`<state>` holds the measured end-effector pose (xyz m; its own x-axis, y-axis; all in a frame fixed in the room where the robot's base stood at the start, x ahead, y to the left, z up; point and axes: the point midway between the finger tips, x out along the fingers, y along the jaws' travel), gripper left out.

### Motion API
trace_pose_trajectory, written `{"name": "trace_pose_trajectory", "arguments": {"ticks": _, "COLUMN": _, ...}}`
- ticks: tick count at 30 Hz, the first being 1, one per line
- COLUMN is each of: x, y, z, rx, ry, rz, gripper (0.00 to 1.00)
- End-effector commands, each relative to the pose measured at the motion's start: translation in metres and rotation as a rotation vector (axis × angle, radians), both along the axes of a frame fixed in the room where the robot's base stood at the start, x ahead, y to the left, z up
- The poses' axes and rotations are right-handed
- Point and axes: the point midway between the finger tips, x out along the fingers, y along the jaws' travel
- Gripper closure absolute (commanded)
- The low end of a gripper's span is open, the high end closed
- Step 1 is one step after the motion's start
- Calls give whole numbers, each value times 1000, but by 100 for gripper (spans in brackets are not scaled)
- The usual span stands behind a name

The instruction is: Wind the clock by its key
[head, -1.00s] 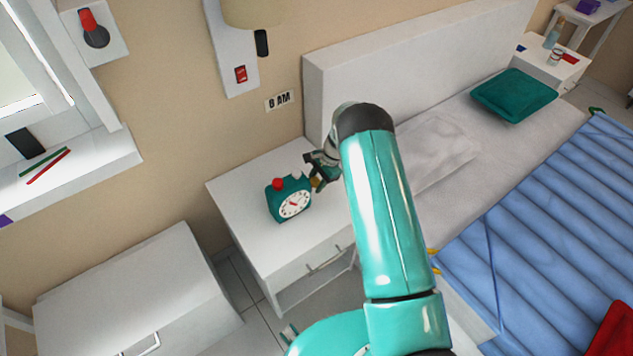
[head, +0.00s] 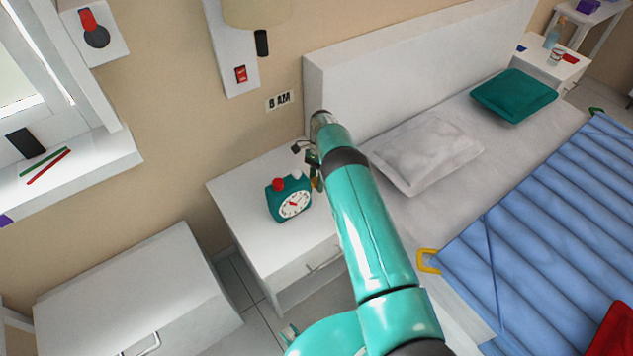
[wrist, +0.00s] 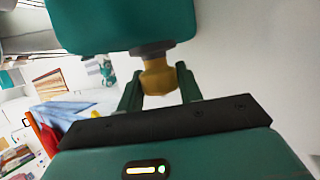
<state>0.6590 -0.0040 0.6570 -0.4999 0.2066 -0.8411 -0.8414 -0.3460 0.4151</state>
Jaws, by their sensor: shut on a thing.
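The teal alarm clock (head: 290,200) stands on the white nightstand (head: 240,190), its white dial facing me and a red button on top. In the wrist view the clock's teal body (wrist: 120,25) fills the top. A brass-coloured key (wrist: 158,76) sticks out from the clock on a dark collar. My gripper (wrist: 160,88) is shut on the key, one dark green finger on each side of it. In the head view my gripper (head: 316,172) is at the clock's right side, partly hidden by my arm.
The bed with a white pillow (head: 425,155) and blue quilt (head: 540,210) lies to the right. A lamp (head: 255,12) and a red wall switch (head: 241,74) are above. A low white cabinet (head: 140,290) stands at left. The nightstand top left of the clock is clear.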

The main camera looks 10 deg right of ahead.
Motion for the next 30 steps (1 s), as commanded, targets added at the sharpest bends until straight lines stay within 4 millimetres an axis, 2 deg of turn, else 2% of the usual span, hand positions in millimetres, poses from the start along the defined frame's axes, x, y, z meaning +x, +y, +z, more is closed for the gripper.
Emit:
{"name": "trace_pose_trajectory", "arguments": {"ticks": 13, "x": 0, "y": 2, "z": -2, "rx": -25, "ry": 72, "rz": 0, "gripper": 87}}
{"name": "trace_pose_trajectory", "arguments": {"ticks": 30, "x": 0, "y": 3, "z": -1, "rx": -29, "ry": 84, "rz": 1, "gripper": 87}}
